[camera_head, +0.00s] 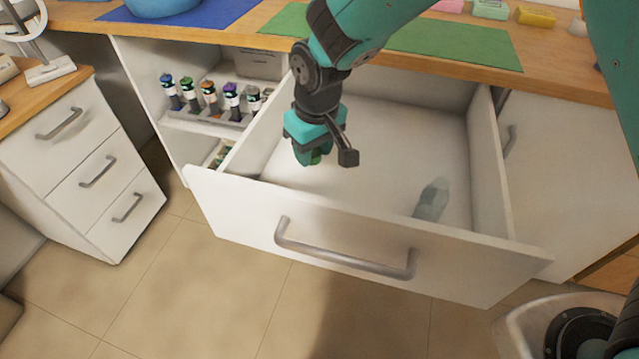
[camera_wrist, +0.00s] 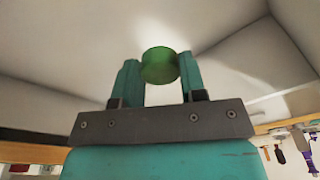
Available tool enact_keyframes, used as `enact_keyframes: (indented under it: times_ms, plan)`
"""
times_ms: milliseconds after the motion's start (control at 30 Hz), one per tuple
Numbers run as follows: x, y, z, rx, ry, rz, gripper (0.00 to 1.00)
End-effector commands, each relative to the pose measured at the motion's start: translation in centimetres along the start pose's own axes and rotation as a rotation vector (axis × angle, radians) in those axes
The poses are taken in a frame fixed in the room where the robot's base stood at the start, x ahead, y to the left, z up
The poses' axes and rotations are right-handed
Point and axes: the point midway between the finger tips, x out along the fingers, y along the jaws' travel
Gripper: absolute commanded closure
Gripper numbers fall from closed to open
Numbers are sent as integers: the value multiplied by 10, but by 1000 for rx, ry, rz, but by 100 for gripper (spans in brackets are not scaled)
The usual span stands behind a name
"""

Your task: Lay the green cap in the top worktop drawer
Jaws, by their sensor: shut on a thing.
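The green cap (camera_wrist: 159,66) is between the two teal fingers of my gripper (camera_wrist: 160,75) in the wrist view, and the gripper is shut on it. In the head view my gripper (camera_head: 314,157) points down inside the open top worktop drawer (camera_head: 365,240), left of its middle. A bit of the green cap shows at the fingertips there; most of it is hidden. The cap appears to be held above the drawer floor, though the exact gap is hard to tell. The drawer is white with a grey bar handle.
A translucent grey bottle-like thing (camera_head: 433,199) lies in the drawer at the right. A rack of several small bottles (camera_head: 209,97) stands in the open shelf to the left. The worktop (camera_head: 552,65) with a green mat (camera_head: 455,42) lies behind. The drawer's middle floor is clear.

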Motion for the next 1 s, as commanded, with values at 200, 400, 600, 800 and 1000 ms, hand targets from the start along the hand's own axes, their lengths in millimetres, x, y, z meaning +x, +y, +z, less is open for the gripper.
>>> enact_keyframes:
  times_ms: [200, 400, 600, 800, 1000]
  plan:
    - [51, 0, 7, 1, -3, 0, 83]
    - [66, 1, 8, 1, -1, 0, 83]
    - [94, 1, 12, 1, -2, 0, 83]
    - [106, 1, 12, 1, 2, 0, 83]
    - [107, 1, 13, 1, 1, 0, 83]
